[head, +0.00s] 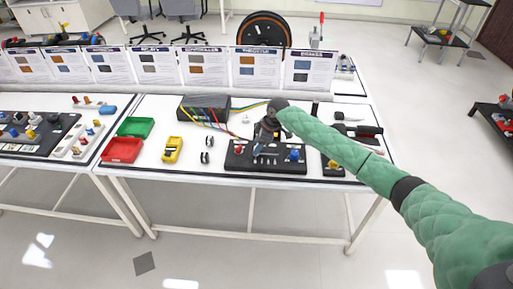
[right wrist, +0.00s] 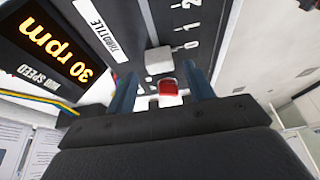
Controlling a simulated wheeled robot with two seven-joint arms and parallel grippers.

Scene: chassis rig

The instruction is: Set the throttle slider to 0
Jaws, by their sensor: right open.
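A black control panel (head: 265,157) with red, blue and yellow parts sits near the front edge of the middle table. In the right wrist view, a pale grey block (right wrist: 160,60) sits at the end of a slot, near a THROTTLE label (right wrist: 97,28); it looks like the slider's knob. Contact cannot be told. My left gripper is out of view.
A red part (right wrist: 170,88) lies between the fingers. On the table are a black box with wires (head: 203,108), green (head: 136,127) and red (head: 122,150) bins and a yellow meter (head: 172,150). Cards stand behind.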

